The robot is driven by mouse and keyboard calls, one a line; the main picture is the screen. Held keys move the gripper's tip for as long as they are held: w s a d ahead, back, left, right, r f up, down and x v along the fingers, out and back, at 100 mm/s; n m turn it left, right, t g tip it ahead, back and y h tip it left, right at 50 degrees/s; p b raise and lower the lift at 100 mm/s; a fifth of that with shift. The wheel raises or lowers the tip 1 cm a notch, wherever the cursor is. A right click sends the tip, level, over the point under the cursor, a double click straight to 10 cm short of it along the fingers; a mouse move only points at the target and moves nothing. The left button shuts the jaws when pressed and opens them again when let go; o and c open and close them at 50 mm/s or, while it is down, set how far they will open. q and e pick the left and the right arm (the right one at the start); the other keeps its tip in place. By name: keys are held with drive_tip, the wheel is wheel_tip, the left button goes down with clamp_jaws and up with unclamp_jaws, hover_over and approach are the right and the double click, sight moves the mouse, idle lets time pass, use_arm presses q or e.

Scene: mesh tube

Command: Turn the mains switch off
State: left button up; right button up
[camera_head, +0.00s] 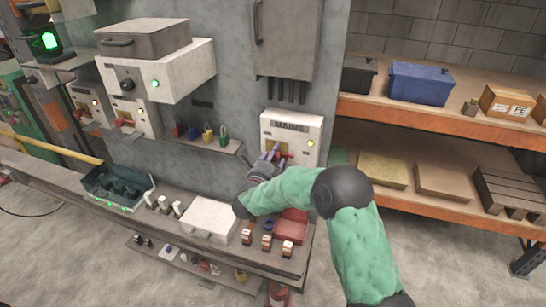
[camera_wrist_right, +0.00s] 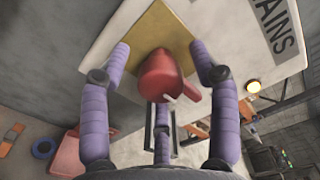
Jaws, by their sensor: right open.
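The mains box (camera_head: 310,128) is a pale panel labelled MAINS on the grey wall, with a small lit amber lamp (camera_head: 310,143) on its right side. In the right wrist view, its red switch handle (camera_wrist_right: 165,78) stands in front of a yellow plate (camera_wrist_right: 183,28). My right gripper (camera_head: 270,154) is at the front of the box, its purple fingers open. In the wrist view the two fingers (camera_wrist_right: 158,49) are on either side of the red handle, with visible gaps. In the head view the gripper mostly hides the handle. My left gripper is not in view.
Several coloured padlocks (camera_head: 208,134) are on a small wall shelf left of the box. The bench below holds a green tray (camera_head: 118,188), a white case (camera_head: 210,218) and a red bin (camera_head: 292,224). Orange-edged shelves (camera_head: 440,102) stand to the right.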

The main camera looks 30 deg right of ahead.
drive_tip(key=c, duration=1.2)
drive_tip(key=shift+o, duration=0.2)
